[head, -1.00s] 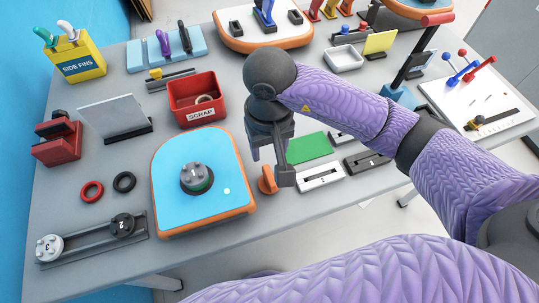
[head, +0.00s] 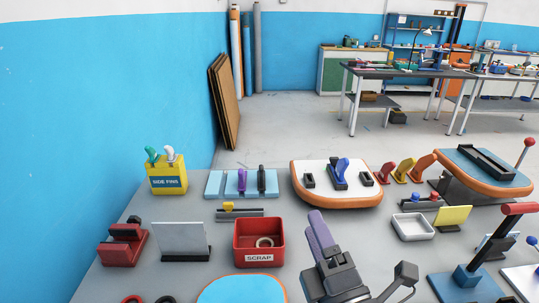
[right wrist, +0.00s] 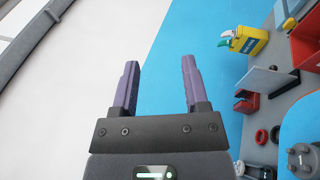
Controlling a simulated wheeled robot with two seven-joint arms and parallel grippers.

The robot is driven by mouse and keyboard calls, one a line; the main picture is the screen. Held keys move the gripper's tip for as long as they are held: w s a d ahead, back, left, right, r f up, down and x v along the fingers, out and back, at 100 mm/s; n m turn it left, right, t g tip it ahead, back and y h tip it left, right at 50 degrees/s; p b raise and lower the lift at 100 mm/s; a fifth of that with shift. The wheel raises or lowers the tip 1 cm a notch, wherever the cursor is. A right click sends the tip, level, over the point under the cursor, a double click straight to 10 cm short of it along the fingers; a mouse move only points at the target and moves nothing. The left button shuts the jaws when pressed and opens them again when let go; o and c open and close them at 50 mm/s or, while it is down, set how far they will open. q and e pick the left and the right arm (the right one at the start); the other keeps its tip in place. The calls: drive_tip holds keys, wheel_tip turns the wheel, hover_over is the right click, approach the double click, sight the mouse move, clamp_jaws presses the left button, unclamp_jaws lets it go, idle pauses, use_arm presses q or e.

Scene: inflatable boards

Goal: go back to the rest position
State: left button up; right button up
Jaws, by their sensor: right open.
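My right gripper (head: 318,225) shows in the head view at the bottom, right of the red scrap bin. It points up, with purple fingers above a dark grey body. In the right wrist view the two purple fingers (right wrist: 160,68) stand well apart with nothing between them, so it is open and empty. My left gripper is in neither view.
The grey table holds the red scrap bin (head: 258,236), the blue board (head: 243,290) cut off below, the yellow side fins box (head: 167,179), the white-topped board (head: 358,192) and a white tray (head: 411,227). A blue wall (head: 90,110) stands left. Open floor lies beyond.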

drive_tip(key=s+d+f+m+g+h, duration=0.3)
drive_tip(key=d+f+m+g+h, duration=0.4)
drive_tip(key=f+m, duration=0.55)
drive_tip(key=s+d+f+m+g, duration=0.1)
drive_tip(key=s+f+m+g, duration=0.35)
drive_tip(key=s, duration=0.35)
drive_tip(key=s+f+m+g, duration=0.4)
drive_tip(key=s+f+g, duration=0.2)
drive_tip(key=s, duration=0.1)
wheel_tip(320, 180, down, 18)
drive_tip(key=s+g, duration=0.2)
drive_tip(key=s, duration=0.1)
drive_tip(key=s+d+f, duration=0.3)
drive_tip(key=s+f, duration=0.8)
drive_tip(key=s, duration=0.1)
drive_tip(key=shift+n+g+b, duration=0.3)
drive_tip(key=shift+n+g, duration=0.05)
drive_tip(key=shift+n, duration=0.05)
drive_tip(key=shift+s+f, duration=0.1)
